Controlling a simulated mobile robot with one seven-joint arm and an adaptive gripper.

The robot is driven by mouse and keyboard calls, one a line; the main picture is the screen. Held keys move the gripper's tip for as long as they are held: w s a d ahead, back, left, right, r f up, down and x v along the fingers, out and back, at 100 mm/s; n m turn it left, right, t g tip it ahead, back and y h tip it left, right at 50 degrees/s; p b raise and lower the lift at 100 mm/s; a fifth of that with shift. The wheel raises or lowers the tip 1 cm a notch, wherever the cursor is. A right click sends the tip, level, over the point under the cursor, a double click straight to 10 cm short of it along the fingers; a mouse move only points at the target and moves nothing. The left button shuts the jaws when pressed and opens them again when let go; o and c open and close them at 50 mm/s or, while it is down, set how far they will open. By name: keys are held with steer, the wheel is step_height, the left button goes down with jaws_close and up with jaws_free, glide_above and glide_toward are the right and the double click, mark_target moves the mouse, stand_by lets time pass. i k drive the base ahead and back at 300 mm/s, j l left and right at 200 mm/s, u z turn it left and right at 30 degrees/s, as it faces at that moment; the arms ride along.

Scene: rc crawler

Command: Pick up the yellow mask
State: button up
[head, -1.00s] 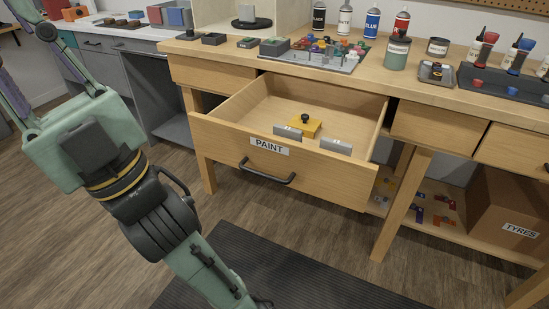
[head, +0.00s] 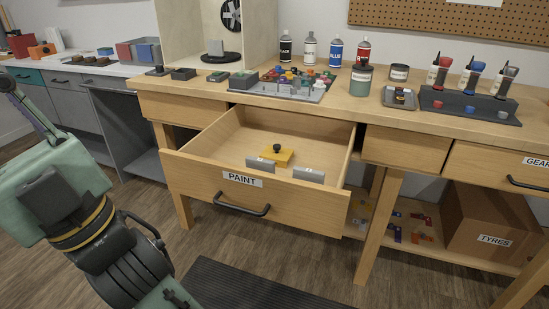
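The yellow mask (head: 281,157) lies inside the open PAINT drawer (head: 205,187) in the head view. It is a flat yellow piece with a black knob on top. Two grey blocks with labels, a left one (head: 260,164) and a right one (head: 308,175), stand in front of it, and the left one partly hides its near edge. My arm shows at the lower left, apart from the drawer. My gripper is outside the picture.
A TYRES box (head: 490,225) sits on the lower shelf. The drawer juts out over free floor.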

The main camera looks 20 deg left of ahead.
mark_target(278, 153)
steer(key=j+u, duration=0.1)
steer(key=j, duration=0.35)
steer(key=i+j+u, duration=0.15)
steer(key=j, duration=0.35)
steer(key=i+j+u, duration=0.1)
steer(key=j, duration=0.35)
steer(key=i+j+u, duration=0.1)
steer(key=j, duration=0.35)
steer(key=i+l, duration=0.75)
steer(key=l, duration=0.1)
